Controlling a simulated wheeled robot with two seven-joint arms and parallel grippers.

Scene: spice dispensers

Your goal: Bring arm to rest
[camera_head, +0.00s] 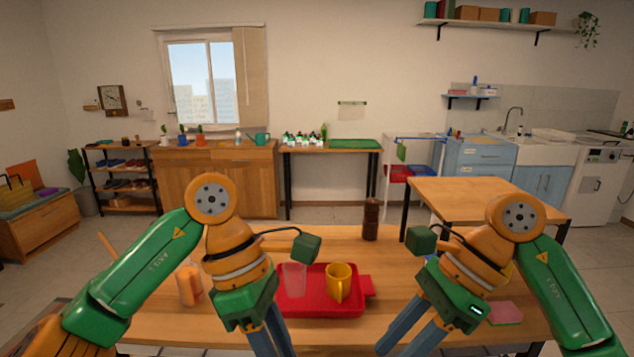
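My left gripper (272,343) points down over the near edge of the wooden table (330,246), left of the red tray. Its two blue-grey fingers look apart with nothing seen between them; their tips are at the picture's bottom edge. My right gripper (408,343) points down and left over the table's near edge, right of the tray. Its fingers are also apart, and nothing shows between them. A dark brown pepper mill (371,220) stands upright at the back of the table, clear of both arms.
A red tray (322,308) holds a yellow mug (339,284) and a clear glass (294,279). An orange container (188,285) stands left, partly near my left arm. A pink sponge (505,313) lies at right. A second wooden table (480,197) stands behind right.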

